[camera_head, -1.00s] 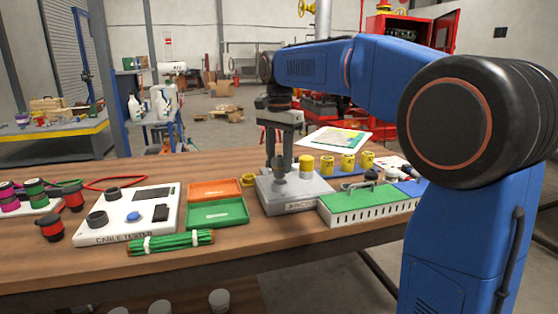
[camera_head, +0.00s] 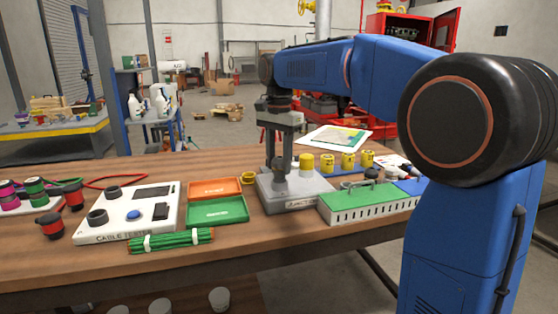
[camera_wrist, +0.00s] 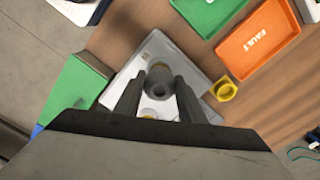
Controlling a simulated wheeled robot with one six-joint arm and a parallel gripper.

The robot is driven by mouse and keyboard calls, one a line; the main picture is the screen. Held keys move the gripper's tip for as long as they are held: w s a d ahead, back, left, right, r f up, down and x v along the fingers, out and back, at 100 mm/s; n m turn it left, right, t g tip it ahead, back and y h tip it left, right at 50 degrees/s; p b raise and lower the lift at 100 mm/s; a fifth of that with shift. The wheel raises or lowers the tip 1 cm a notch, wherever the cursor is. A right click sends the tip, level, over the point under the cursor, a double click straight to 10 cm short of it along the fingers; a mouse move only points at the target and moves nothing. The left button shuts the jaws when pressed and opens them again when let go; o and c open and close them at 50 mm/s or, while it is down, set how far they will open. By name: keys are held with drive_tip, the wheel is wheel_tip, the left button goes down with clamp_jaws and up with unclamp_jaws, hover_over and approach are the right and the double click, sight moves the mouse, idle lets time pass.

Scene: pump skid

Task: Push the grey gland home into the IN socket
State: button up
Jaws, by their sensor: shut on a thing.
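My gripper (camera_head: 279,163) points down over the grey junction box (camera_head: 290,205) and is shut on the grey gland (camera_wrist: 160,78). In the wrist view the gland sits between the two fingers, showing a round, dark opening. In the head view the fingers partly hide it, and I cannot tell how far it is seated.
A green-topped block (camera_head: 360,203) adjoins the box on the right. Green (camera_head: 217,210) and orange (camera_head: 214,188) trays lie to the left. A yellow ring (camera_wrist: 224,89) lies beside the box.

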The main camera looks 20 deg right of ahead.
drive_tip(key=shift+f, duration=1.25)
idle(0.3)
drive_tip(key=o, duration=1.2)
wheel_tip(320, 180, up, 17)
drive_tip(key=shift+r, duration=0.2)
